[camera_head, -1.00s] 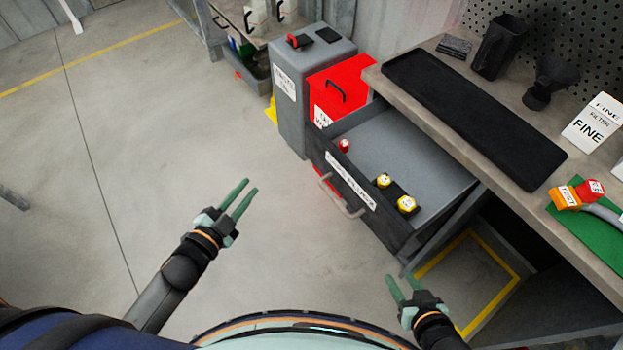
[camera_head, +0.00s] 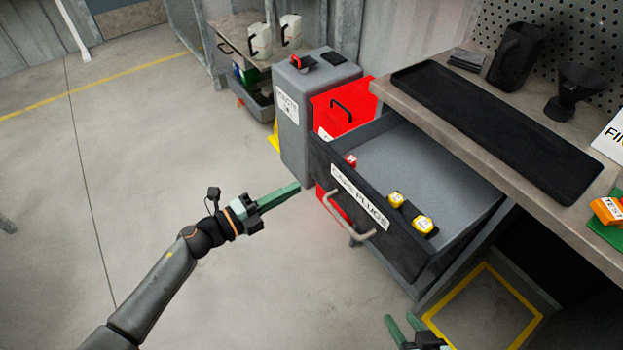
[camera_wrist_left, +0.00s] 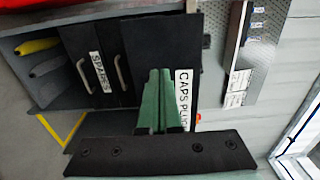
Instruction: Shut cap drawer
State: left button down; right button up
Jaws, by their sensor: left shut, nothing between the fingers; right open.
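The cap drawer (camera_head: 318,160) is pulled out from under the bench, with a dark front, a "CAPS PLUGS" label and a light bar handle (camera_head: 346,216). A red cap (camera_head: 351,160) and two yellow caps (camera_head: 396,199) lie inside it. My left gripper (camera_head: 297,187) is shut and empty, left of the drawer front and pointing toward it, apart from it in the head view. In the left wrist view its green fingers (camera_wrist_left: 159,92) overlap the drawer's label (camera_wrist_left: 183,92). My right gripper (camera_head: 403,326) is open and empty at the bottom edge, below the drawer.
A bench (camera_head: 545,130) with a black tray (camera_head: 500,125) stands above the drawer. The floor left of the drawer is clear. The left wrist view shows another front labelled "SPARES" (camera_wrist_left: 101,72).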

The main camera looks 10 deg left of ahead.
aim_at(323, 174)
pick_arm(q)
jog(key=x, duration=0.6)
jog(key=shift+d, duration=0.1)
jog(key=shift+w, duration=0.1)
